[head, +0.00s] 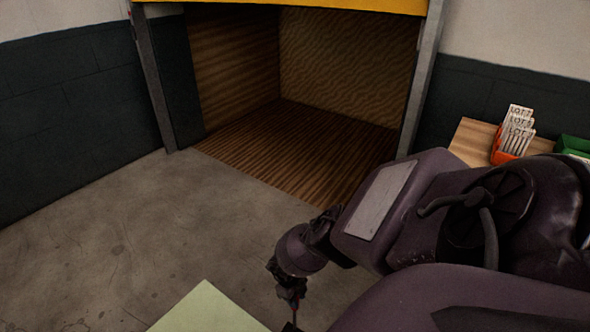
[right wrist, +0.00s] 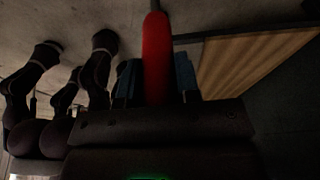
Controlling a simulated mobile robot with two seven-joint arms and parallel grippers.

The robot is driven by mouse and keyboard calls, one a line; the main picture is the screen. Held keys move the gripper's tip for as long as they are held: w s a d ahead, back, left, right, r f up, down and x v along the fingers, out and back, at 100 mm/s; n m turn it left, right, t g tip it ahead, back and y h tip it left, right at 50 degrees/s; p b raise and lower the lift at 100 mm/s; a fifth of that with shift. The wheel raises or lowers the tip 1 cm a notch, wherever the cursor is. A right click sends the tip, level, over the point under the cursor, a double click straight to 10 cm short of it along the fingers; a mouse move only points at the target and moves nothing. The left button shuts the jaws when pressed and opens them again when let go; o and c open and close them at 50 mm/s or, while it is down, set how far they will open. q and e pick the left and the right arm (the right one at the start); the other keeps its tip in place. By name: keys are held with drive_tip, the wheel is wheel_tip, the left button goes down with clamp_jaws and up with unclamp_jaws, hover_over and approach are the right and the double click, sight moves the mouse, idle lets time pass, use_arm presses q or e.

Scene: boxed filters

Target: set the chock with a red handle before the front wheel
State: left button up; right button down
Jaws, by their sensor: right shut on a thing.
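My right gripper (right wrist: 156,85) is shut on a red handle (right wrist: 155,50), which stands between its blue finger pads in the right wrist view. I take the handle to be that of the chock; the chock's body cannot be made out in either view. In the head view my right arm reaches in from the right, and the right gripper (head: 291,305) points down near the bottom edge, small and dark. Only a faint trace of red shows there. No wheel is in view. My left gripper is not in the head view.
A bay with a wood-plank floor (head: 300,140) opens at the back between grey posts. A wooden table (head: 472,140) at the right holds an orange bin (head: 502,155) with LOT cards and a green bin (head: 572,144). A pale green flat surface (head: 210,312) lies at the bottom. The concrete floor (head: 140,235) at left is clear.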

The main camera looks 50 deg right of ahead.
drive_tip(key=shift+w+d+r, duration=0.1)
drive_tip(key=shift+w+d, duration=0.05)
idle(0.4)
drive_tip(key=shift+f+b, duration=0.5)
drive_tip(key=shift+f, duration=0.3)
drive_tip(key=shift+w+b+x, duration=0.2)
drive_tip(key=shift+b+x, duration=0.45)
drive_tip(key=shift+x, duration=0.4)
drive_tip(key=shift+w+b+x, duration=0.15)
drive_tip(key=shift+b+x, duration=0.45)
drive_tip(key=shift+x, duration=0.5)
wheel_tip(320, 180, down, 2)
drive_tip(key=shift+f+b, duration=0.1)
drive_tip(key=shift+b, duration=0.55)
drive_tip(key=shift+f+b, duration=1.65)
drive_tip(key=shift+f, duration=1.15)
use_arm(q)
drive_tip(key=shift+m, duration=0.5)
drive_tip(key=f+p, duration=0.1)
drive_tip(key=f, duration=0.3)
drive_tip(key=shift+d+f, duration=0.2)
use_arm(e)
drive_tip(key=a, duration=0.6)
drive_tip(key=shift+a, duration=0.3)
drive_tip(key=shift+w+r, duration=0.1)
